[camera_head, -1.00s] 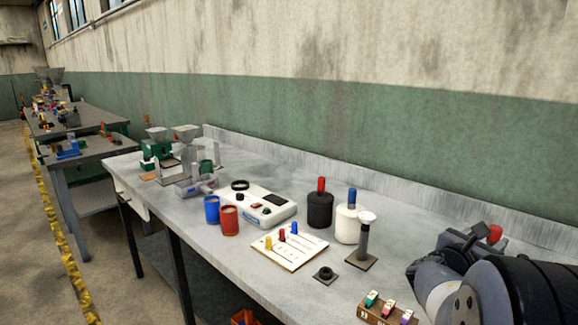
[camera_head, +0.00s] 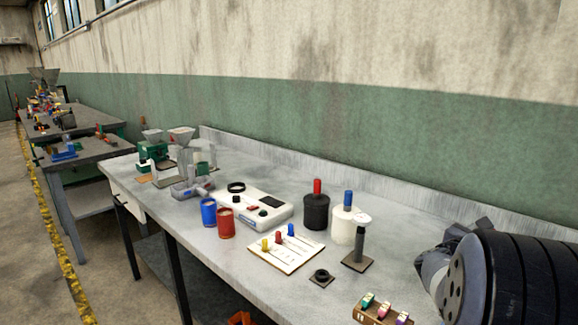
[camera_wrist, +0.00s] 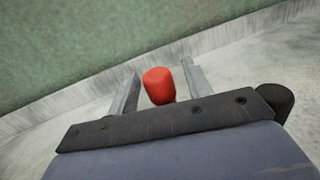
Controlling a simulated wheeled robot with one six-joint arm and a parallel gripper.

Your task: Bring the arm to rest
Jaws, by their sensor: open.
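My arm (camera_head: 505,270) fills the lower right of the head view, and my gripper's fingers are hidden there behind it. In the wrist view my gripper (camera_wrist: 163,82) is open, its two grey fingers apart. A red rounded piece (camera_wrist: 159,86) shows between the fingers, with a gap on each side. Its lower part is hidden behind the dark gripper bar. I cannot tell how far beyond the fingertips it stands.
The grey bench (camera_head: 215,262) runs along the wall (camera_head: 350,120). It holds a black jar (camera_head: 316,212), a white jar (camera_head: 342,228), a dark post on a plate (camera_head: 358,248), blue (camera_head: 208,212) and red cups (camera_head: 226,224), and a rack (camera_head: 378,314) near my arm.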

